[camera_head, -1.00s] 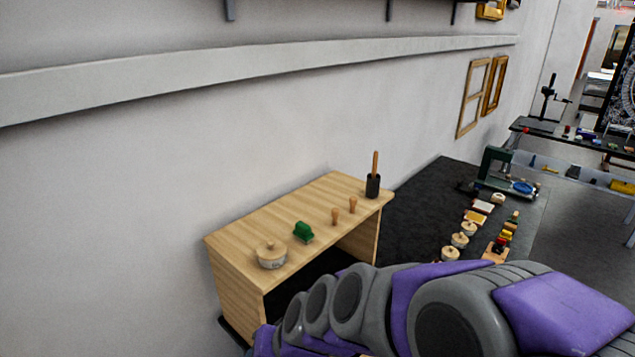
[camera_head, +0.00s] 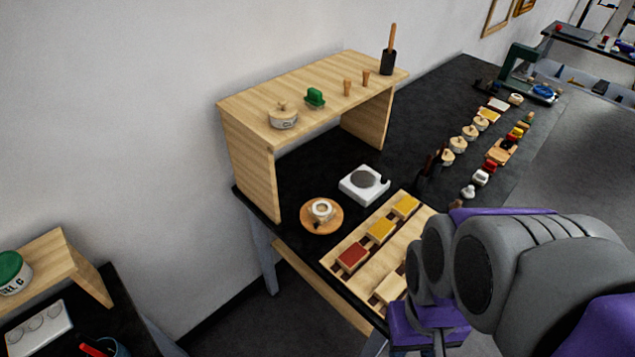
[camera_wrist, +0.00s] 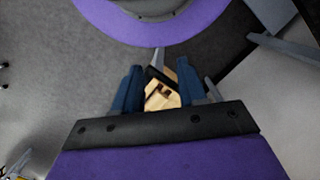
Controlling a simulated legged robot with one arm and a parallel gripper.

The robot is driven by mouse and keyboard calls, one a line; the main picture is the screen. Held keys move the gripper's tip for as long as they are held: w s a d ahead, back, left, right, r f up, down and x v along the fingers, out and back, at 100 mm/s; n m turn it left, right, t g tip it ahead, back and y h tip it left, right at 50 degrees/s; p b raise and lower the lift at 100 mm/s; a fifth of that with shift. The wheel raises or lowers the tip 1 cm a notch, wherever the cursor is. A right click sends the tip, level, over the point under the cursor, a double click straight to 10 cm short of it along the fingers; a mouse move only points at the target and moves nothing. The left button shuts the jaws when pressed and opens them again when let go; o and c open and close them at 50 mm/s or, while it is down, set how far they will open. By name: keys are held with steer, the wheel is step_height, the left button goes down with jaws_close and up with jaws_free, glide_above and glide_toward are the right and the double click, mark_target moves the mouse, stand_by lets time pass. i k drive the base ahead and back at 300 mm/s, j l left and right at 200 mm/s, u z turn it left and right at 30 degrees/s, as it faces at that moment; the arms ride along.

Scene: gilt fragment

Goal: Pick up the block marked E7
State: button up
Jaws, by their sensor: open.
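In the head view a light wooden tray (camera_head: 336,262) lies on the black bench top and holds a red block (camera_head: 352,257), two yellow blocks, one in the middle (camera_head: 380,230) and one at the far end (camera_head: 405,207), and a pale block (camera_head: 390,289). No E7 mark is readable on any of them. My arm covers the tray's right side. In the wrist view my gripper (camera_wrist: 158,66) is open, with two blue fingers apart. A pale wooden thing (camera_wrist: 160,96) shows beyond and between them; I cannot tell what it is.
A wooden shelf (camera_head: 247,160) stands behind the tray. A white device (camera_head: 364,185) and a round wooden dish (camera_head: 321,216) sit between them. Jars, blocks and a green press (camera_head: 519,65) line the bench to the right. Another dark table (camera_head: 125,315) is at lower left.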

mark_target(382, 229)
steer(key=k+l+u, duration=0.4)
steer(key=k, duration=0.15)
steer(key=k+l, duration=0.75)
steer(key=l, duration=0.2)
